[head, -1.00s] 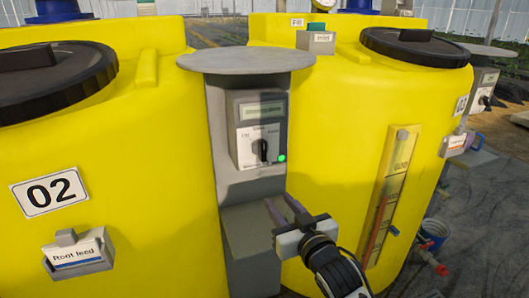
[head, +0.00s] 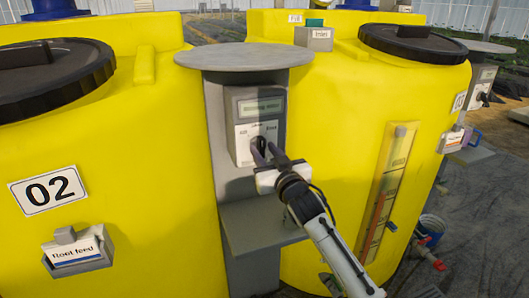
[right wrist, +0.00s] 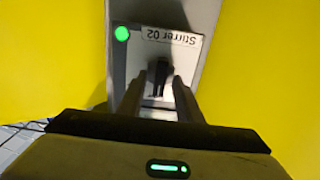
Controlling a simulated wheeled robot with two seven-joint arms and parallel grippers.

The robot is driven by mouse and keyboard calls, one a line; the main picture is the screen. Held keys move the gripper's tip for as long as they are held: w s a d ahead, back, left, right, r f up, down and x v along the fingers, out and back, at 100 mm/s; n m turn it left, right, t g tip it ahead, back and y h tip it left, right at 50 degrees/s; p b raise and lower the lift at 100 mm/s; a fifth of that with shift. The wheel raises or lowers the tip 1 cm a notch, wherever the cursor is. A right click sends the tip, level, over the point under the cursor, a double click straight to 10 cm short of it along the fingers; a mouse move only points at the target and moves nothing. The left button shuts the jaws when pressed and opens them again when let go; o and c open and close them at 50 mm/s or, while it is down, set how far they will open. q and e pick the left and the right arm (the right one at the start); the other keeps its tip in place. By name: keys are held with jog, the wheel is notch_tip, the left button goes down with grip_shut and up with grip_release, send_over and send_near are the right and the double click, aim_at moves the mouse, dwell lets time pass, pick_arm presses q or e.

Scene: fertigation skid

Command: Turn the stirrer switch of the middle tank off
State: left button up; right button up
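The stirrer switch box (head: 259,106) is grey with a display and a pale dial plate, on a grey post between two yellow tanks. In the right wrist view its plate (right wrist: 190,52) appears upside down and reads "Stirrer 02", with a lit green lamp (right wrist: 121,33). The black knob (right wrist: 160,72) stands roughly upright in that view. My right gripper (head: 263,146) is at the dial, with its open fingers (right wrist: 159,84) on either side of the knob and a visible gap. The fingers partly hide the knob and lamp in the head view. My left gripper is out of view.
The tank marked 02 (head: 140,190) is at left, another yellow tank (head: 345,110) at right. A round grey cover (head: 245,56) overhangs the box, and a grey shelf (head: 262,228) juts out below. A level gauge (head: 388,190) is on the right tank.

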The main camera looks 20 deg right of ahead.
jog(key=shift+w, duration=0.1)
grip_shut()
dwell(0.3)
jog(key=n+p, duration=0.1)
jog(key=n, duration=0.2)
jog(key=shift+n+p, duration=0.4)
jog(key=n+p, duration=0.1)
jog(key=n, duration=0.4)
jog(key=shift+a, duration=0.1)
jog(key=shift+f, duration=0.1)
grip_release()
dwell(0.3)
